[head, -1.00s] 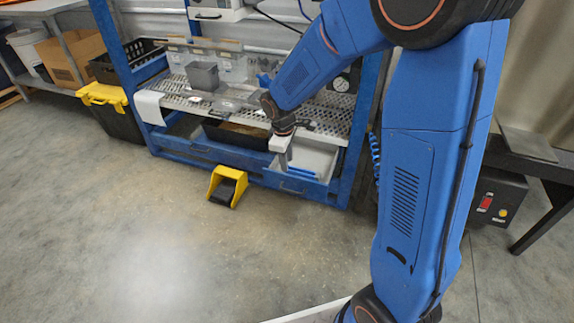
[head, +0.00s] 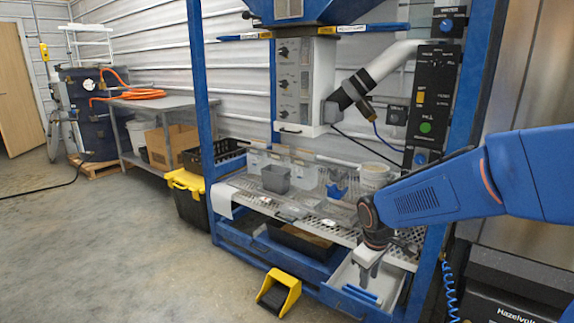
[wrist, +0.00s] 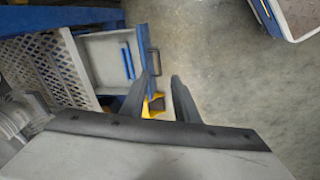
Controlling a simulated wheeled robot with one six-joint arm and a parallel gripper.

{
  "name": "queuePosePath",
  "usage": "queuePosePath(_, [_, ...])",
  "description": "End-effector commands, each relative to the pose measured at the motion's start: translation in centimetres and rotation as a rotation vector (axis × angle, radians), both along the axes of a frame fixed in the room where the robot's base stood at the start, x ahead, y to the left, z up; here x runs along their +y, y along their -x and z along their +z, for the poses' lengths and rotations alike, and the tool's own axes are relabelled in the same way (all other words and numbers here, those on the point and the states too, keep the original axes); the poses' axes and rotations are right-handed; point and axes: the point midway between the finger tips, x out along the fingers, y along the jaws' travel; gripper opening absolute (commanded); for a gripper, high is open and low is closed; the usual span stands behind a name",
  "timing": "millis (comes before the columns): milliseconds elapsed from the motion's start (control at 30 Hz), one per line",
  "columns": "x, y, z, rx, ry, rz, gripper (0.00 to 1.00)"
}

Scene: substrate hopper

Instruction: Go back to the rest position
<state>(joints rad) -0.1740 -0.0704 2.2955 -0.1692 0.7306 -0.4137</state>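My gripper (head: 364,274) points down near the front right of the blue workstation frame, by the pulled-out tray. In the wrist view my gripper (wrist: 160,78) shows two dark fingers apart with nothing between them. The shallow white tray (head: 395,284), holding blue strips, also shows in the wrist view (wrist: 103,72), beyond the fingers and to the left. I cannot tell how high the gripper is above the tray.
A perforated shelf (head: 330,207) carries a grey bin (head: 276,179), clear containers and a white bucket (head: 374,177). A yellow pedal (head: 279,292) stands on the floor in front. A black crate with a yellow lid (head: 187,181) is at left.

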Motion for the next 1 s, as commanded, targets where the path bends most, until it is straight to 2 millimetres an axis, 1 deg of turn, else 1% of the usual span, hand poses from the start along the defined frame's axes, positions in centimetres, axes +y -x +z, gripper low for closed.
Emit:
queuePosePath(33, [-0.5,1.1,1.1,-0.016,-0.01,-0.03,0.28])
queuePosePath(200, [-1.9,4.7,3.8,-0.053,-0.049,-0.138,0.28])
queuePosePath(300, [-2.6,6.9,5.1,-0.073,-0.072,-0.2,0.28])
queuePosePath(500, [-3.8,11.4,7.3,-0.115,-0.123,-0.321,0.28])
queuePosePath(700, [-4.6,16.0,8.7,-0.156,-0.177,-0.438,0.28])
queuePosePath(900, [-5.1,20.4,9.4,-0.193,-0.232,-0.549,0.28])
queuePosePath(1000, [-5.2,22.2,9.5,-0.207,-0.257,-0.593,0.28])
